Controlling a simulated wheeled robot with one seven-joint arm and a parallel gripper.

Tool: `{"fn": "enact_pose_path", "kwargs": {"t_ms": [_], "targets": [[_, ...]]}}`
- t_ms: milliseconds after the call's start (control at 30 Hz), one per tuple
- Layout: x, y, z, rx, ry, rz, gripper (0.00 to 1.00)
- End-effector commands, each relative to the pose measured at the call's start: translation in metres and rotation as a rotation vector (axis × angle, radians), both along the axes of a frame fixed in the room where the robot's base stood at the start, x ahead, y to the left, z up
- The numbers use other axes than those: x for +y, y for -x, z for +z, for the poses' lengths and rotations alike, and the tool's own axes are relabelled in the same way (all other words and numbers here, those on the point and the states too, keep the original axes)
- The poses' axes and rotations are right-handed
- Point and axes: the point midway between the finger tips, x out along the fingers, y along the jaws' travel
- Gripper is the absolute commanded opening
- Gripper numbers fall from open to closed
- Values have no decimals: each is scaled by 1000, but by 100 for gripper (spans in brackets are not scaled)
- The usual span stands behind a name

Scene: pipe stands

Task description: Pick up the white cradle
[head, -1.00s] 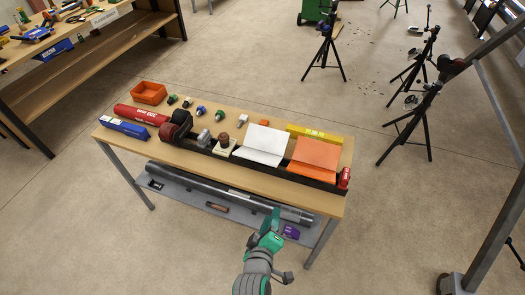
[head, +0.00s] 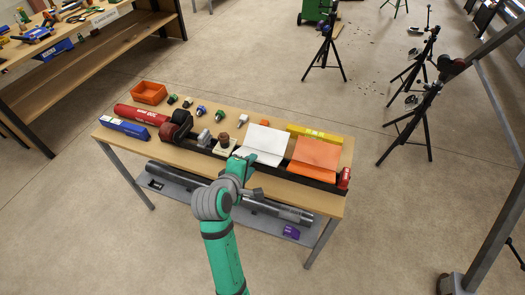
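The white cradle (head: 265,140), a wide piece with a bend across it, sits on the long dark rail on the wooden table, to the right of the middle. A similar orange cradle (head: 316,155) sits to its right. My gripper (head: 243,158) is over the table's front edge, at the lower left corner of the white cradle. It overlaps that corner in the picture; I cannot tell if it touches. The fingers are small and partly hidden by my wrist, so their opening is unclear.
A yellow level (head: 315,134) lies behind the orange cradle. A red can (head: 344,178) stands at the right end. A long grey pipe (head: 280,210) lies on the lower shelf.

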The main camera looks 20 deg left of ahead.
Motion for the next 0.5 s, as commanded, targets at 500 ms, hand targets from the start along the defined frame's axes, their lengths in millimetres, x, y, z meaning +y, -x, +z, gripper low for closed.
{"fn": "enact_pose_path", "kwargs": {"t_ms": [500], "targets": [[1,-46,-27,1,0,-1,28]]}}
